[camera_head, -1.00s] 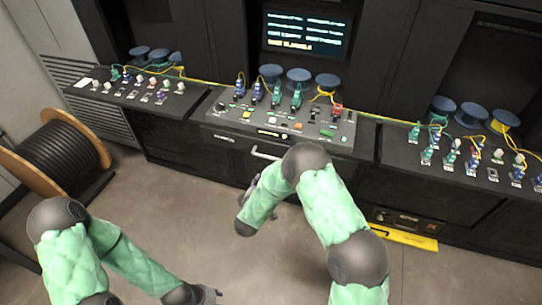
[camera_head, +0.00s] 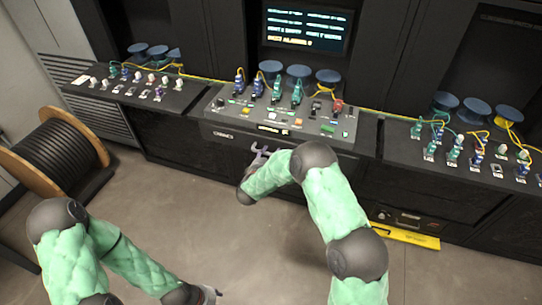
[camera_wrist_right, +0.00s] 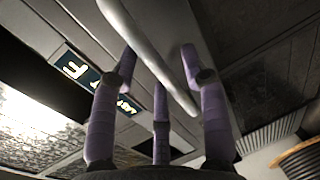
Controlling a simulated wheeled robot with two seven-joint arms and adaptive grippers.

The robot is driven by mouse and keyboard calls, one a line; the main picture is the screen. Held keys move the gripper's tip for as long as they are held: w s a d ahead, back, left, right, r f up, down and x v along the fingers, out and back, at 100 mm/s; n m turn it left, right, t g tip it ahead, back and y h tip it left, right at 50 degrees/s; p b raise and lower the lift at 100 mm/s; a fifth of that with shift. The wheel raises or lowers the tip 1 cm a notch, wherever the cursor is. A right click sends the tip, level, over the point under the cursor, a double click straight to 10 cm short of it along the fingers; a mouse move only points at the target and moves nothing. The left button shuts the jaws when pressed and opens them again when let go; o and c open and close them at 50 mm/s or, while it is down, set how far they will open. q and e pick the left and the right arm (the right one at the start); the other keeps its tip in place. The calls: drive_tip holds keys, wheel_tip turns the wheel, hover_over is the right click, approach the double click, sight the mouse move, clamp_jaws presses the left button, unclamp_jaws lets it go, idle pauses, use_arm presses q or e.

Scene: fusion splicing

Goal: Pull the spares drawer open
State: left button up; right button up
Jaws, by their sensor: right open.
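The spares drawer appears as the dark front (camera_head: 320,148) under the middle console, with a small white label at its left that is too blurred to read. It looks closed. My right gripper (camera_head: 260,153) is at this front, by the handle. In the right wrist view, a pale bar handle (camera_wrist_right: 150,45) runs diagonally between the open purple fingers of this gripper (camera_wrist_right: 158,62). I cannot tell whether they touch it. My left gripper (camera_head: 212,294) hangs low near the bottom edge, away from the bench; its jaws are too small to judge.
Consoles with coloured connectors stand left (camera_head: 140,90), middle (camera_head: 285,115) and right (camera_head: 460,165). A cable drum (camera_head: 55,155) stands on the floor at left. A yellow strip (camera_head: 405,235) lies low at right. The floor (camera_head: 220,230) before the middle bench is clear.

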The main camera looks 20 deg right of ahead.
drive_tip(key=shift+w+d+f, duration=0.1)
drive_tip(key=shift+w+d, duration=0.2)
drive_tip(key=shift+w, duration=0.1)
clamp_jaws()
drive_tip(key=shift+s+a, duration=0.1)
